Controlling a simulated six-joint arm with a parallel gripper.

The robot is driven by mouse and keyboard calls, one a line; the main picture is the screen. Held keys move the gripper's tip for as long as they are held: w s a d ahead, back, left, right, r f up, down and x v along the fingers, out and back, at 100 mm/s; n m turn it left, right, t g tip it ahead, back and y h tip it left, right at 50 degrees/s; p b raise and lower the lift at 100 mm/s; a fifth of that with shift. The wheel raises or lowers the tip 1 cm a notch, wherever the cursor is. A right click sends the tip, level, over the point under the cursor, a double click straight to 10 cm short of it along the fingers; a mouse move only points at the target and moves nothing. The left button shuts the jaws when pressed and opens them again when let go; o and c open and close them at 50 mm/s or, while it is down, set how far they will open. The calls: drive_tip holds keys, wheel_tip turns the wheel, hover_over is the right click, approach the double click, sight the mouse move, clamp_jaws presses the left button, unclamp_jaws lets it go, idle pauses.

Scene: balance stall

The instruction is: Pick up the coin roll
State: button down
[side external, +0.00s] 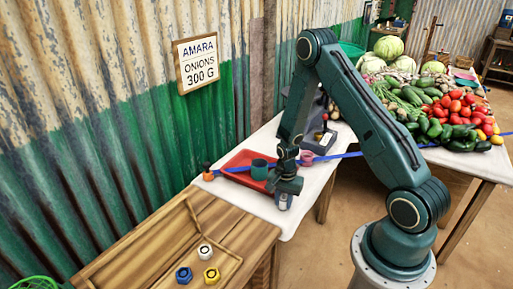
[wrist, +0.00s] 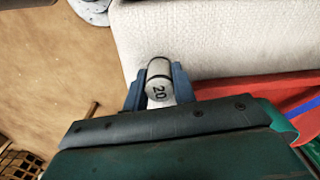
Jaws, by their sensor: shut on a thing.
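The coin roll (wrist: 158,84) is a short pale cylinder with a dark band and the number 20 on its end, in the wrist view. My gripper (wrist: 158,92) is shut on it, with a blue finger on each side. In the side view my gripper (side external: 284,194) points down at the front edge of the white-covered table, and the coin roll (side external: 283,203) shows small and partly hidden between the fingers. I cannot tell whether it touches the cloth.
A red tray (side external: 232,186) lies beside my gripper, with a blue beam, a teal cup (side external: 259,169) and a pink cup (side external: 306,157) near it. A wooden tray (side external: 150,262) at lower left holds white, blue and yellow pieces. Vegetables crowd the right table.

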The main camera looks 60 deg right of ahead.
sight(283, 197)
drive_tip(key=shift+r, duration=0.15)
wheel_tip(283, 197, up, 20)
idle(0.8)
idle(0.6)
